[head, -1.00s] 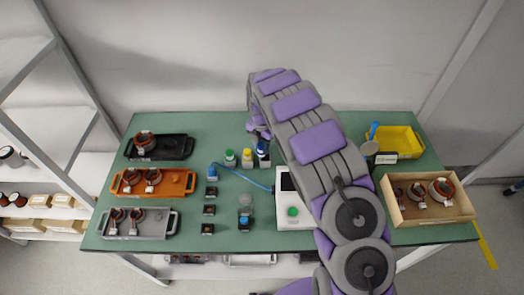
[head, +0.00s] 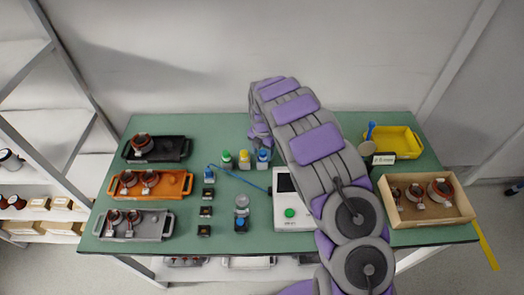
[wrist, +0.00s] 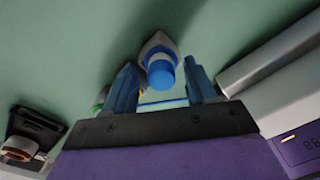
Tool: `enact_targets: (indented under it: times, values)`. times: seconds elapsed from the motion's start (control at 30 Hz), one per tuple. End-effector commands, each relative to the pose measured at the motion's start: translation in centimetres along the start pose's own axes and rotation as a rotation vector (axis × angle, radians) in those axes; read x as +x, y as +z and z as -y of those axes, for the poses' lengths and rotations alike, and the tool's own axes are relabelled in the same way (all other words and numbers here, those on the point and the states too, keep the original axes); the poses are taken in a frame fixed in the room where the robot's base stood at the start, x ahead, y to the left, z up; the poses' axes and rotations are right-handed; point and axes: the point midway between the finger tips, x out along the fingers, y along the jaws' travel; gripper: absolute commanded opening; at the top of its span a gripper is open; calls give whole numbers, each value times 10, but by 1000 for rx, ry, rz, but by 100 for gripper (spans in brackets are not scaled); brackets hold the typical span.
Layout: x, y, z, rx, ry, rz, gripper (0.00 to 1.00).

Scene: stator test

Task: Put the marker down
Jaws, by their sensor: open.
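The blue-capped marker (head: 263,158), with a pale body, stands on the green table (head: 215,130) at the right end of a short row. The green-capped marker (head: 227,158) and yellow-capped marker (head: 244,158) stand to its left. In the wrist view, the blue cap (wrist: 162,74) shows between the fingertips of my gripper (wrist: 162,88). The fingers are open, with a gap on either side of the cap. In the head view my gripper (head: 262,138) is just behind the blue-capped marker and partly hidden by my arm.
A white device (head: 293,211) stands right of the markers, with a blue cable (head: 240,173) running left from it. Trays with copper-wound parts (head: 150,185) are at left. A wooden box (head: 430,213) and yellow bin (head: 405,133) are at right. The table behind the trays is clear.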

Motion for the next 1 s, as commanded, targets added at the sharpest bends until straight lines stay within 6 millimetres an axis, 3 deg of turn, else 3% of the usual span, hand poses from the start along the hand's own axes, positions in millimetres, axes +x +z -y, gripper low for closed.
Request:
enact_targets:
  times: [0.27, 0.7, 1.0]
  values:
    - [-28, -1, -2, -1, 1, 3, 56]
    - [-111, 0, -3, -1, 4, 6, 56]
    - [-121, -1, 0, 5, -1, 1, 56]
